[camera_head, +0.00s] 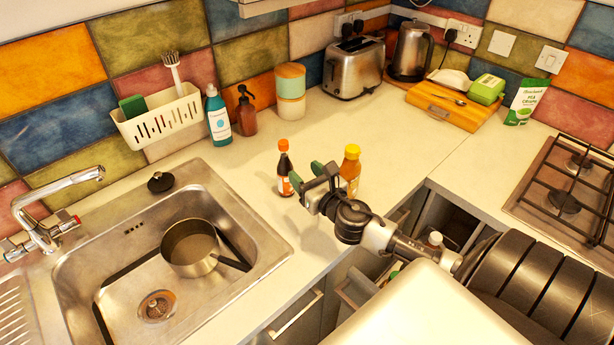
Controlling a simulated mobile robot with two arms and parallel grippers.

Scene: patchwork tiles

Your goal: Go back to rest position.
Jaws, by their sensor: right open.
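My right gripper (306,178) is open and empty, with green fingertips. It is in the middle of the head view, over the counter near its front edge. A bottle with a yellow cap (350,168) stands just right of the gripper. Whether the gripper touches either bottle I cannot tell. My right arm comes in from the lower right. My left gripper is not in view.
An open drawer (357,289) is below the counter, beside my right arm. The sink (115,249) on the left holds a pot (191,247). A toaster (353,67), kettle (410,50) and wooden board (452,103) stand at the back. A gas hob (566,200) is at right.

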